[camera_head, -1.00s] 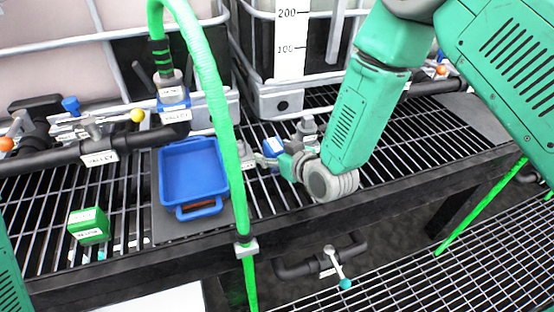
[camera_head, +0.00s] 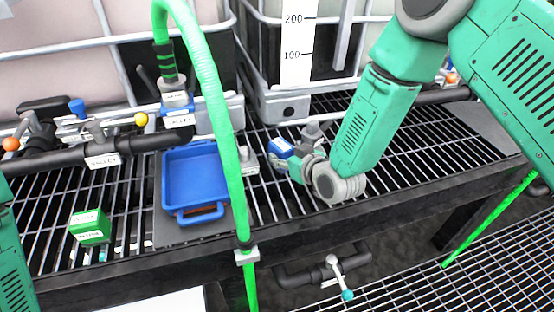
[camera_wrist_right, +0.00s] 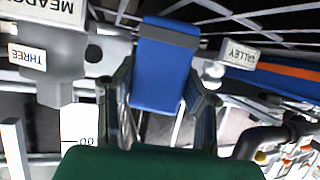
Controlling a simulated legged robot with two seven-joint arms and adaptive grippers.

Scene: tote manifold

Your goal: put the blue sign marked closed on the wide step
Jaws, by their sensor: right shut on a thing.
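The blue sign (camera_head: 281,147) is a small blue block with a pale label in the head view, too small to read. It also shows in the right wrist view (camera_wrist_right: 160,75) between the two fingers, its blue face bare and its top band grey. My right gripper (camera_head: 276,159) is shut on it, just above the grating and right of the green hose. The fingers also show in the right wrist view (camera_wrist_right: 160,105). I cannot single out the wide step. My left gripper is out of view; only a piece of my left arm shows at the left edge.
A blue tray (camera_head: 195,177) sits on a grey plate left of the green hose (camera_head: 222,120). A green block (camera_head: 90,228) stands on the grating (camera_head: 425,143) at left. Black pipes with valves (camera_head: 100,158) run behind. A scale-marked tank (camera_head: 297,45) stands at the back.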

